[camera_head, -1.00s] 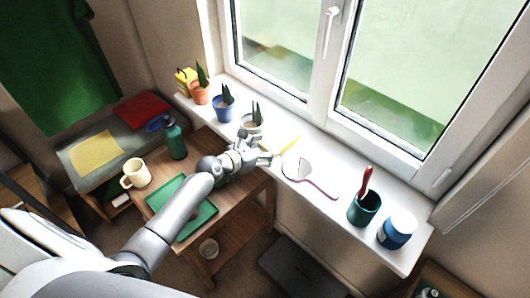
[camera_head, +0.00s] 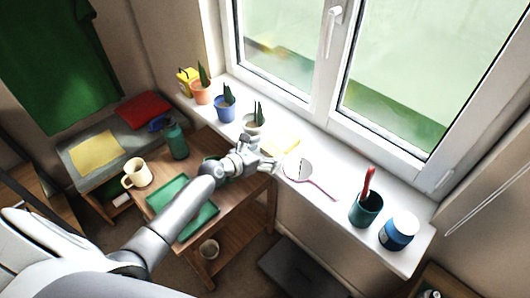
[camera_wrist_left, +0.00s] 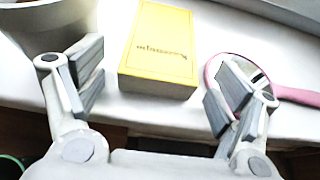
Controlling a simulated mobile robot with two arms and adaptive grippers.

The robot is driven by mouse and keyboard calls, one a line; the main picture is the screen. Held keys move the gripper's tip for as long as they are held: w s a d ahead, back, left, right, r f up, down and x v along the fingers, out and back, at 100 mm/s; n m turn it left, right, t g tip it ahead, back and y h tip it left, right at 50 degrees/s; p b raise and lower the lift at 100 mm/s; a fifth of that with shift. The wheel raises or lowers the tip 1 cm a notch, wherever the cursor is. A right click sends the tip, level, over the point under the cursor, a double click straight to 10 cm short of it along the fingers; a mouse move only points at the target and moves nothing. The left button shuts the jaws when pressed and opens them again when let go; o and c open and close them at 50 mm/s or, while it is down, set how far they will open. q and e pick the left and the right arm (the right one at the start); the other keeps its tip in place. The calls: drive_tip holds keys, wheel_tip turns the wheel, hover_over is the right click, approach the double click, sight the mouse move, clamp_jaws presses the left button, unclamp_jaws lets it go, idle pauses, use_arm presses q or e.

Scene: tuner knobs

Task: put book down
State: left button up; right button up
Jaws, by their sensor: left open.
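The yellow book (camera_head: 282,144) lies flat on the white windowsill, between a plant pot and a pink hand mirror. In the left wrist view the book (camera_wrist_left: 160,45) has a yellow cover with dark lettering and pale page edges toward me. My left gripper (camera_head: 274,165) is at the sill's front edge. In the wrist view its fingers (camera_wrist_left: 155,90) are spread wide, one on each side of the book's near end, with gaps to it. The gripper is empty. My right gripper is not in view.
A pale plant pot (camera_head: 252,124) stands close left of the book, and the pink mirror (camera_head: 299,170) lies close right. A teal cup (camera_head: 366,210) and blue jar (camera_head: 397,232) stand further right. A wooden table (camera_head: 240,206) with a green tray (camera_head: 205,215) is below.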

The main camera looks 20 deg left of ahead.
use_arm(q)
drive_tip(key=shift+r, duration=0.25)
drive_tip(key=shift+s+a, duration=0.1)
drive_tip(key=shift+s, duration=0.2)
drive_tip(key=v, duration=1.1)
drive_tip(key=shift+s+a, duration=0.1)
